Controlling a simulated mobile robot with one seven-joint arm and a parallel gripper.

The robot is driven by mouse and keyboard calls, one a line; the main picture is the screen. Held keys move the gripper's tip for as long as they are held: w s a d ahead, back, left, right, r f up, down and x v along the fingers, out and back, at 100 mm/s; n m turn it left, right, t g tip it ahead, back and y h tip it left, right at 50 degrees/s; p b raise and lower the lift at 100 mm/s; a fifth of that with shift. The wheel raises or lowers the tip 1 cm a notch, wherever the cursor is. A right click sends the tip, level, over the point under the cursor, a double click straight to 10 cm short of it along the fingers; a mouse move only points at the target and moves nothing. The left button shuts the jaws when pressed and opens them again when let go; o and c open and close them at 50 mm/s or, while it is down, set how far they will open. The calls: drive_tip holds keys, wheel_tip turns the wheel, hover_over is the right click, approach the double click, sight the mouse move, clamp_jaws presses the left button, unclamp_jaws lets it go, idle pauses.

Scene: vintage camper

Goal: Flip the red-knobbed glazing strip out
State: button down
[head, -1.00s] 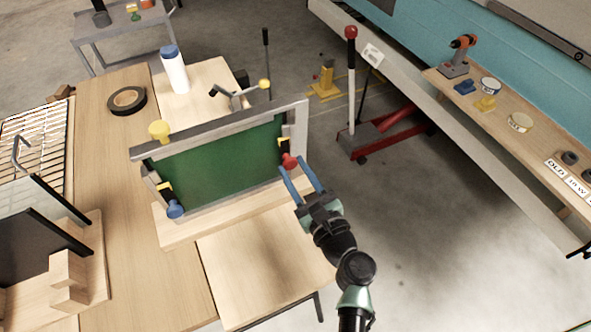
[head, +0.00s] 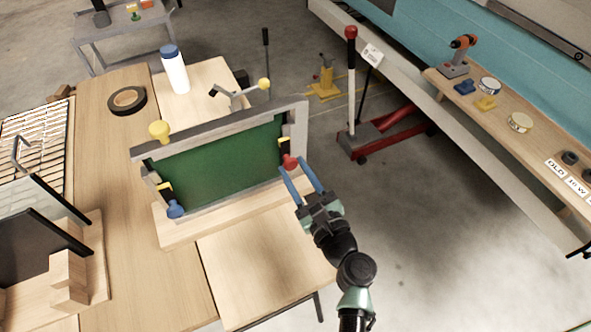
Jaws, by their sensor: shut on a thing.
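The red knob (head: 290,163) sits at the lower right corner of an upright grey frame (head: 300,122) that holds a green panel (head: 222,163). The fingers partly cover the knob and the strip's lower end.
A white bottle (head: 174,72) and black tape roll (head: 127,100) are on the bench. Open floor (head: 430,240) lies to the right.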

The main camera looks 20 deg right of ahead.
drive_tip(key=shift+s, duration=0.45)
drive_tip(key=shift+f, duration=0.15)
drive_tip(key=shift+s, duration=0.1)
drive_tip(key=c, duration=0.8)
unclamp_jaws()
drive_tip(key=shift+c, duration=0.2)
drive_tip(key=o, duration=0.3)
drive_tip(key=shift+s, duration=0.2)
drive_tip(key=shift+o, duration=0.2)
drive_tip(key=shift+w, duration=0.15)
drive_tip(key=s, duration=1.3)
drive_tip(key=shift+d+b, duration=0.25)
drive_tip(key=shift+b, duration=0.05)
